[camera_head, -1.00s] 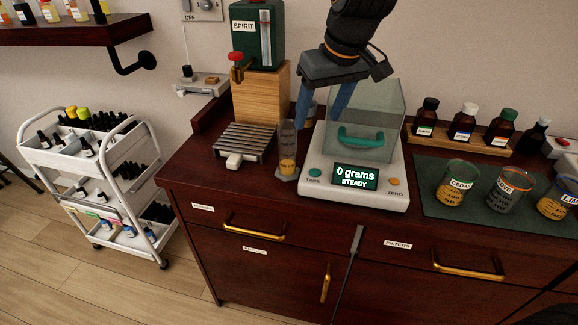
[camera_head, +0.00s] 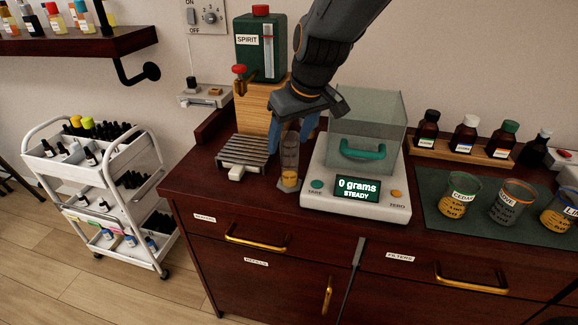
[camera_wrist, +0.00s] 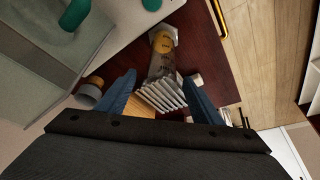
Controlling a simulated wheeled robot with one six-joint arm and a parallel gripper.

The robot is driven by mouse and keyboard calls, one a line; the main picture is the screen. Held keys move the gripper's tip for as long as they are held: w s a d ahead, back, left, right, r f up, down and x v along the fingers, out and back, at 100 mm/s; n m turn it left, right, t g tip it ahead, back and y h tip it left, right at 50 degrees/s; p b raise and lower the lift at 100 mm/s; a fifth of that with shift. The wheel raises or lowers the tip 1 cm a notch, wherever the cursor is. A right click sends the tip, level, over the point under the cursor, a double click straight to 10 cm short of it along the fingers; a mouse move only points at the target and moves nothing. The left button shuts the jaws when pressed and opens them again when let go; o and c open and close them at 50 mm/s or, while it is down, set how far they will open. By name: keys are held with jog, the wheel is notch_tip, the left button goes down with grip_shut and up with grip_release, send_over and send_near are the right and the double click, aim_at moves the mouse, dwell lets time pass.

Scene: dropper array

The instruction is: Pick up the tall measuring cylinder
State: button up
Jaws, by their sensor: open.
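The tall measuring cylinder (camera_head: 289,161) is clear, with amber liquid at its bottom, and stands upright on the dark wooden counter between the slatted rack and the scale. My gripper (camera_head: 291,136) is open, its blue fingers just behind and around the cylinder's upper part in the head view. In the wrist view the cylinder (camera_wrist: 162,58) shows beyond and between the two spread fingers (camera_wrist: 160,95). I cannot tell whether a finger touches it. Nothing is held.
The scale (camera_head: 352,200) with its clear cover and "0 grams" display is close on the right. The slatted rack (camera_head: 243,152) and green SPIRIT tank (camera_head: 262,55) are left and behind. Labelled beakers (camera_head: 460,196) stand on a green mat at right.

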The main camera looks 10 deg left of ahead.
jog(key=c, duration=1.5)
